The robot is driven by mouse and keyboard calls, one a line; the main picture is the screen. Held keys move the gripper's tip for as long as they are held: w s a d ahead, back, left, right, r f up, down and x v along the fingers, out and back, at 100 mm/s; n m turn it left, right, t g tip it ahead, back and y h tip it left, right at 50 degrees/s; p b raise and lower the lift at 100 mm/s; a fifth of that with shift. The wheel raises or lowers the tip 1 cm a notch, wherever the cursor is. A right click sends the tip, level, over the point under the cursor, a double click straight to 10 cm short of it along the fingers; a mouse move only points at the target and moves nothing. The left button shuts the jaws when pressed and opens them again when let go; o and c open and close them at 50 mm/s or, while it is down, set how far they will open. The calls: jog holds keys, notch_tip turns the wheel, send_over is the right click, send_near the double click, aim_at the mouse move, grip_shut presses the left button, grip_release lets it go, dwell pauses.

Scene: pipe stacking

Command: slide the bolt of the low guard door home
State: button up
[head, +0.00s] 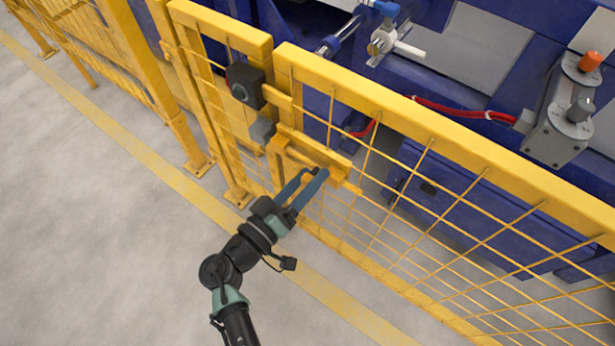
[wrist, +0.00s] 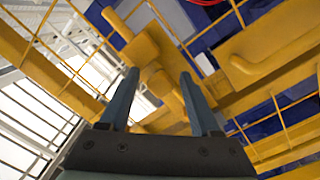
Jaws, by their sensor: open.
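The low guard door (head: 440,120) is a yellow frame with wire mesh, and it stands beside the fixed yellow panel on its left. A yellow bolt assembly (head: 318,150) is mounted near the door's left edge, with a bar running along it. My gripper (head: 315,172) is open in front of the bolt assembly, its blue fingers pointing at it from below. In the wrist view my gripper (wrist: 158,78) has its fingers apart, with a yellow bar (wrist: 162,88) showing in the gap between them. I cannot tell whether the fingers touch it. The bolt's exact engagement is unclear.
A black box (head: 245,86) and a grey block (head: 262,131) sit at the gap between the panels. Blue machinery (head: 430,195) with a red cable (head: 460,111) stands behind the door. The grey floor (head: 120,230) in front is clear, with a yellow line.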

grip_shut()
jog(key=shift+r, duration=0.1)
dwell(1.2)
